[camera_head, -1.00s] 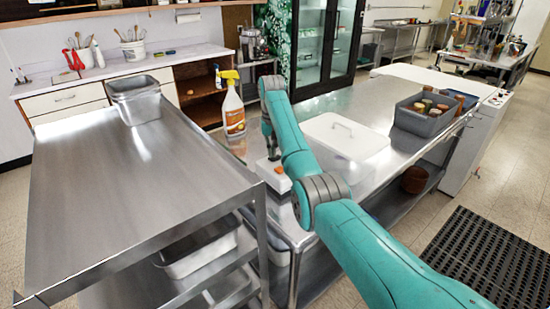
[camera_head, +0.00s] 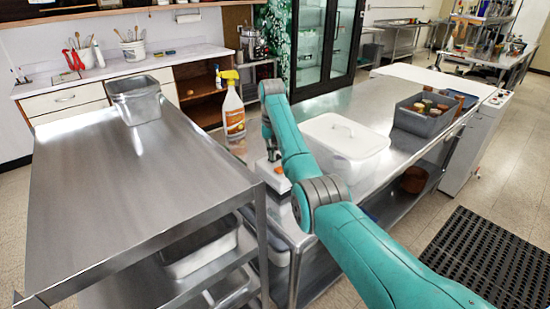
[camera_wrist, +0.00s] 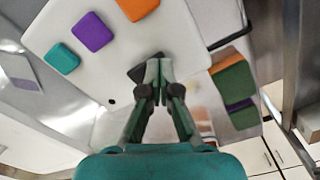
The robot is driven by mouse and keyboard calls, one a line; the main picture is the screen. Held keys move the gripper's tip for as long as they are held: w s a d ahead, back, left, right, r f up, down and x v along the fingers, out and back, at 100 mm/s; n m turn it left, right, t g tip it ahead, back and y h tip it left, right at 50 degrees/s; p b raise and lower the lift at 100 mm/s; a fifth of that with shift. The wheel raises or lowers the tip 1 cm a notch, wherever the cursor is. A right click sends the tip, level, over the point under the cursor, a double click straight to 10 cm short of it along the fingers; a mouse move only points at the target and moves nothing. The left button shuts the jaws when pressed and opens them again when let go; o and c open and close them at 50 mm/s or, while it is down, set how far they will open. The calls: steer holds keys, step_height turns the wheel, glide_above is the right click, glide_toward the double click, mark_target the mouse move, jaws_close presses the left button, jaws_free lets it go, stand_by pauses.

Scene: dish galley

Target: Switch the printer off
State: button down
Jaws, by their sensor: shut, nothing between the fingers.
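The white device that I take to be the printer (camera_head: 275,182) stands on the steel counter below my gripper, mostly hidden by the arm in the head view. In the wrist view its pale top (camera_wrist: 85,28) carries a teal button (camera_wrist: 61,59), a purple button (camera_wrist: 92,32) and an orange button (camera_wrist: 137,7). A dark piece (camera_wrist: 138,73), possibly a switch, lies right by my fingertips. My gripper (camera_wrist: 158,68) is shut and empty and points down at the device's edge; it also shows in the head view (camera_head: 272,154). I cannot tell whether it touches.
A spray bottle (camera_head: 233,115) stands just left of the arm, and a white lidded bin (camera_head: 347,150) just right. A grey tub of jars (camera_head: 425,118) sits farther right. The left steel table (camera_head: 120,190) is mostly bare, with a metal pan (camera_head: 138,103) at its back.

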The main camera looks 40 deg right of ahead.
steer(key=shift+r, duration=3.4)
steer(key=shift+d, duration=0.1)
